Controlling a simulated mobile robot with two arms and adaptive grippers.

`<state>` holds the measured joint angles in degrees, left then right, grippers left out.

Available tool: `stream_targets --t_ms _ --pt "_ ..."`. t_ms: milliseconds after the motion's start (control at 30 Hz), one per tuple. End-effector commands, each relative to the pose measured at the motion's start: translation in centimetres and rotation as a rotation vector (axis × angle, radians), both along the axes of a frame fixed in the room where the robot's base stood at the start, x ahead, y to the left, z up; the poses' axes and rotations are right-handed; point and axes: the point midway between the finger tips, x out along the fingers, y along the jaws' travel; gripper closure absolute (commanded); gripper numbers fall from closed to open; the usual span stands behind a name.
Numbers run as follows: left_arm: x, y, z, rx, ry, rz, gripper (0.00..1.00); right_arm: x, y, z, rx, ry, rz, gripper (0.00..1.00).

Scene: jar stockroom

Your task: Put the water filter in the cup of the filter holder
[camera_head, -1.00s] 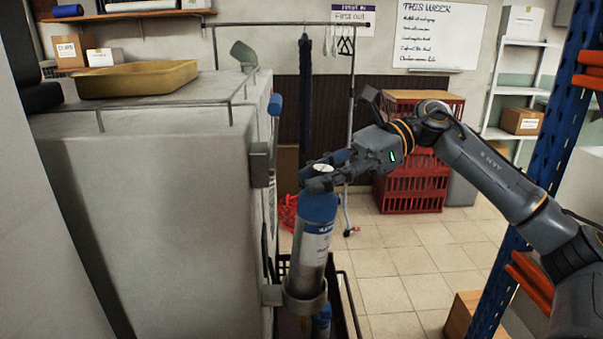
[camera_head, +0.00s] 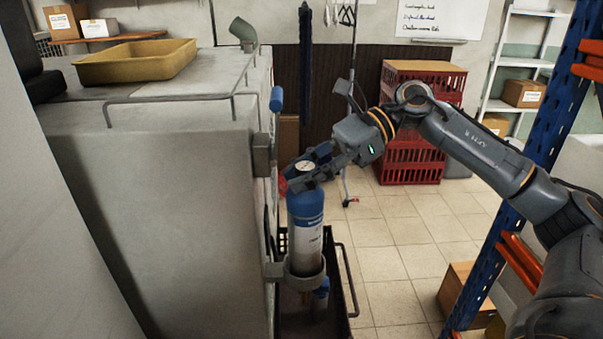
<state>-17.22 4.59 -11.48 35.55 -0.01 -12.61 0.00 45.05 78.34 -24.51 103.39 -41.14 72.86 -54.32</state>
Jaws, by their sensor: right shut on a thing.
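The water filter (camera_head: 306,232) is a silver canister with a blue upper part and a white label, standing nearly upright. My right gripper (camera_head: 303,172) is shut on its top end, coming in from the right. The filter holder's cup (camera_head: 304,280) is a grey ring-like cup on the side of the big grey cabinet. The filter's lower end appears to be inside the cup, whose front wall hides it; I cannot tell whether it rests on the bottom. My left gripper is not in view.
The grey cabinet (camera_head: 180,190) fills the left, with a yellow tray (camera_head: 137,64) and a rail on top. A blue rack post (camera_head: 548,150) stands right. The middle floor is clear.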

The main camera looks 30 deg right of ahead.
Motion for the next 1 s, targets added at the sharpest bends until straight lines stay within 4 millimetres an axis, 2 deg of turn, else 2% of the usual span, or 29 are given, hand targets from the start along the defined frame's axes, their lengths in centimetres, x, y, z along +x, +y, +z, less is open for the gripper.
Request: stream_targets --t_ms 33,67,167,200,567,733,1000 --pt "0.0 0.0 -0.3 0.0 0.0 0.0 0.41 0.0 0.0 -0.1 0.003 -0.004 -0.001 1.0" --pt "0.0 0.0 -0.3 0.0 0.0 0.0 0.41 0.0 0.0 -0.2 0.0 0.0 0.0 0.69" --pt "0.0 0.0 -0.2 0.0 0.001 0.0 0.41 0.0 0.0 -0.1 0.0 0.0 0.0 0.49" --pt "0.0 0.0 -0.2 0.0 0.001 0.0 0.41 0.0 0.0 -0.1 0.0 0.001 0.0 0.45" --pt "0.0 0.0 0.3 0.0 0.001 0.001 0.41 0.0 0.0 0.3 0.0 0.0 0.0 0.45" --pt "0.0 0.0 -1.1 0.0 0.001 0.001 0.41 -0.4 -2.3 0.8 0.0 -0.002 -0.006 0.45" --pt "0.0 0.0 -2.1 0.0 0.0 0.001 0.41 -1.7 -7.4 3.6 0.001 -0.003 -0.005 0.45"
